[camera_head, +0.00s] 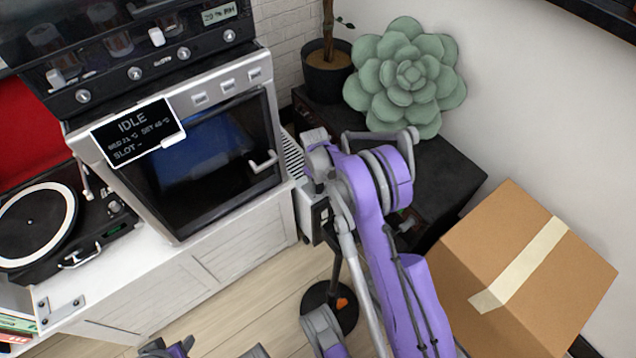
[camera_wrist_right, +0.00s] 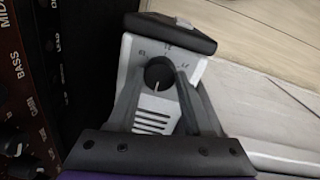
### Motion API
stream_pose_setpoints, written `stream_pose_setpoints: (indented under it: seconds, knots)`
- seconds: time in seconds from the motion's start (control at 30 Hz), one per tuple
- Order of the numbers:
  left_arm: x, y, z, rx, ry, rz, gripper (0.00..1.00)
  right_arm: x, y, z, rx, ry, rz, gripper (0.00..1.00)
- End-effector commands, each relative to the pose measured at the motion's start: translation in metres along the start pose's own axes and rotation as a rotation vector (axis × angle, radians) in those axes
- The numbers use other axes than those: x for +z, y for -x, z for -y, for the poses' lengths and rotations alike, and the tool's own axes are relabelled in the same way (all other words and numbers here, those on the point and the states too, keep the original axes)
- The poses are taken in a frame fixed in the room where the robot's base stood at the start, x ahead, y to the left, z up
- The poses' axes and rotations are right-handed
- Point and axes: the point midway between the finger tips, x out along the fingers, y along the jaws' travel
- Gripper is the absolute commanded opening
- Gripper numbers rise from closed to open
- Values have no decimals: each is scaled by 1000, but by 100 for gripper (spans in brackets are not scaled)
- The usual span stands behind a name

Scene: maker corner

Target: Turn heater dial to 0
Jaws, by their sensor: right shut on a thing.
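The heater dial (camera_wrist_right: 158,73), a round black knob, sits on the white control panel (camera_wrist_right: 140,47) in the right wrist view. Its pale pointer line points toward the bottom of that picture. The small printed numbers around it are too blurred to read surely. My right gripper (camera_wrist_right: 160,77) is shut on the dial, one grey finger on each side. In the head view the heater (camera_head: 303,212) is a pale body beside the white cabinet, largely hidden by my right arm; the dial is not visible there. Only part of my left gripper (camera_head: 166,347) shows at the bottom edge.
A black amplifier with knobs (camera_wrist_right: 14,145) stands close on the left in the wrist view. The head view shows an oven-like machine (camera_head: 205,160), a turntable (camera_head: 40,225), a plant pot (camera_head: 327,75), a green succulent (camera_head: 405,80) and a cardboard box (camera_head: 510,270).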

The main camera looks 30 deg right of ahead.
Motion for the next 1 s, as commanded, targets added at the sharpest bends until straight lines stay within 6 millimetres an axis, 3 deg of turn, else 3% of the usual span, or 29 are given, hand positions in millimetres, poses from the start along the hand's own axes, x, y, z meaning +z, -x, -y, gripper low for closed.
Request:
stream_pose_setpoints:
  seconds: [0.53,0.57,0.7,1.0]
  knots:
    - [0,0,0,0,0,0,50,0,0,0,0,29,-1,0]
    - [0,0,0,0,0,0,50,0,0,0,0,29,-1,52]
    - [0,0,0,0,0,0,50,0,0,0,0,28,-1,77]
    - [0,0,0,0,0,0,50,0,1,0,0,27,-2,80]
